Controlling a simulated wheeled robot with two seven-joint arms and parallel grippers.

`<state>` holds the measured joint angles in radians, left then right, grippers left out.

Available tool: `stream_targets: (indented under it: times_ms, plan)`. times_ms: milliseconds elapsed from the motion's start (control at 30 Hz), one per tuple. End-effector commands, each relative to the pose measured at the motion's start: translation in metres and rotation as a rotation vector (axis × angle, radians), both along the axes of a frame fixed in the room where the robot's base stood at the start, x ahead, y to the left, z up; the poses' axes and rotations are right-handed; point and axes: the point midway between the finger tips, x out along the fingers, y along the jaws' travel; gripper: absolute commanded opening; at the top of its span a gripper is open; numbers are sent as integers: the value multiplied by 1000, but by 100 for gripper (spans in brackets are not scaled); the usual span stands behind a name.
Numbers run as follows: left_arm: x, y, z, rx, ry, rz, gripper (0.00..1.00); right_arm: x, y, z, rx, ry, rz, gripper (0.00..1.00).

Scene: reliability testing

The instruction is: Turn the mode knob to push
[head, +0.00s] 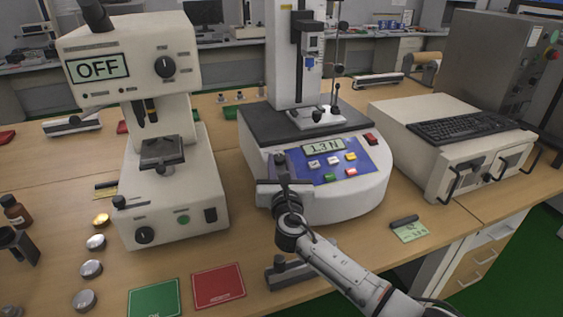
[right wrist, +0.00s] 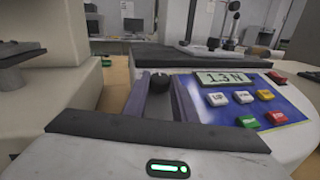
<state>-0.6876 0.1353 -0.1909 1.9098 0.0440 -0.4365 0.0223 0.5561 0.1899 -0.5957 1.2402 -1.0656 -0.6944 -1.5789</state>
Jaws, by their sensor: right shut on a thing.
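The force tester (head: 330,205) stands at the centre, a white rounded base with a blue panel and a column. Its display (head: 323,146) reads 1.3 N. My right gripper (head: 280,160) reaches the left side of the panel. In the right wrist view the black mode knob (right wrist: 158,82) sits between its two fingers, and the gripper is shut on it. In the head view the gripper mostly hides the knob. The knob's pointer and labels are too small or covered to read. My left gripper is not in view.
A white tester showing OFF (head: 97,68) stands to the left. Coloured buttons (head: 332,161) and a red switch (head: 371,139) lie right of my gripper. A keyboard (head: 465,127) rests on a white cabinet at right. Green (head: 154,299) and red (head: 218,286) mats lie in front.

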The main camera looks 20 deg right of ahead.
Motion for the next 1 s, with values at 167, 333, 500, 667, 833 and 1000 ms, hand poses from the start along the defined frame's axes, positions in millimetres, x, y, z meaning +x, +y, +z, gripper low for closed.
stream_targets:
  times_ms: [167,333,500,667,833,1000]
  plan:
    - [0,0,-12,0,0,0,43,1,6,-3,50,2,-149,2]
    - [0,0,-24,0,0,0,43,2,8,-3,85,4,-273,2]
    - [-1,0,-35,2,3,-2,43,3,8,-2,112,4,-364,2]
    - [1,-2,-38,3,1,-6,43,4,8,-1,128,6,-419,2]
    - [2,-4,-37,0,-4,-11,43,4,8,-1,138,6,-449,2]
    - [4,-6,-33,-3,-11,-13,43,4,8,0,140,6,-458,2]
